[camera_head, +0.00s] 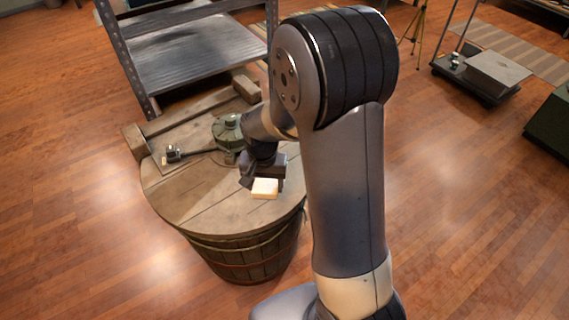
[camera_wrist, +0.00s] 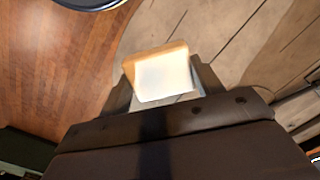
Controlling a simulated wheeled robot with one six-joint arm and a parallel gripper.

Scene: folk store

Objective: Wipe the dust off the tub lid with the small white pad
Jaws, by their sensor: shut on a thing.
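The wooden tub (camera_head: 245,255) stands on the floor with a round plank lid (camera_head: 185,200) on top. My gripper (camera_head: 264,176) is over the front right part of the lid, shut on the small white pad (camera_head: 265,188). In the wrist view the pad (camera_wrist: 162,75) sits between the two fingers, its pale face showing, with lid planks (camera_wrist: 225,35) beyond it. I cannot tell whether the pad touches the lid. My arm hides the right part of the tub.
A green, lidded round object (camera_head: 228,130) and a small dark metal item (camera_head: 173,153) are on the lid towards the back. A metal shelf rack (camera_head: 195,55) stands behind the tub. The wooden floor (camera_head: 80,200) to the left is clear.

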